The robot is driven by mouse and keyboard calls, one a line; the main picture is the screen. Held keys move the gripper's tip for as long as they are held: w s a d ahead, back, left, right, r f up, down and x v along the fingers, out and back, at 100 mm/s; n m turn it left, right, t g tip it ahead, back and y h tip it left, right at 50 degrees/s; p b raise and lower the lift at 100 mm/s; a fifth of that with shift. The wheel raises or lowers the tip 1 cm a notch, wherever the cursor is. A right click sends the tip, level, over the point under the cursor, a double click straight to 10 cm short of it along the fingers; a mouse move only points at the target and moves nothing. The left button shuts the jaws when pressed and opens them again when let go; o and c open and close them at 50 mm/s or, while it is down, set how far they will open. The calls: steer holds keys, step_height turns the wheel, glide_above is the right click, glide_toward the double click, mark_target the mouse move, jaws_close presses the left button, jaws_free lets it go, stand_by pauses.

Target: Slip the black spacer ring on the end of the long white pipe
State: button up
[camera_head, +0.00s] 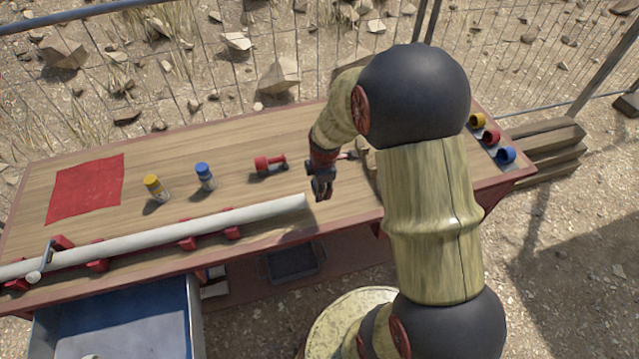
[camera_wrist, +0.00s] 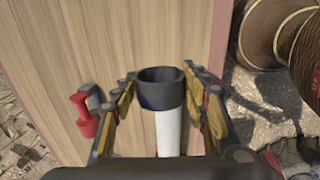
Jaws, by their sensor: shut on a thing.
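The long white pipe (camera_head: 190,229) lies across red supports on the table, with its right end close to my gripper (camera_head: 321,192). In the wrist view, my gripper (camera_wrist: 165,95) is shut on the black spacer ring (camera_wrist: 161,93), with a yellow-padded finger on each side. The ring's round opening faces the top of the picture. The white pipe (camera_wrist: 167,132) runs down the picture from the ring's lower edge, roughly in line with it. I cannot tell whether the ring is around the pipe's end or just in front of it. In the head view the ring is hard to make out.
Yellow, red (camera_head: 491,136) and blue rings stand at the far right. A blue bin (camera_head: 120,320) is in front.

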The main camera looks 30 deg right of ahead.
mark_target(301, 199)
steer(key=f, duration=0.1)
steer(key=f+b, duration=0.2)
steer(key=f, duration=0.1)
steer(key=shift+a, duration=0.35)
steer(key=shift+w+a+f+b, duration=0.15)
steer(key=shift+a+f+b, duration=0.2)
steer(key=shift+f+b, duration=0.3)
steer(key=shift+w+a, duration=0.2)
steer(key=shift+a, duration=0.5)
stand_by(0.6)
steer(key=shift+w+a, duration=0.1)
steer(key=shift+a, duration=0.2)
steer(key=shift+w+a, duration=0.1)
steer(key=shift+a, duration=0.25)
steer(key=shift+w+a+f, duration=0.1)
steer(key=shift+a, duration=0.2)
steer(key=shift+w+a, duration=0.1)
steer(key=shift+a, duration=0.25)
steer(key=shift+a, duration=0.3)
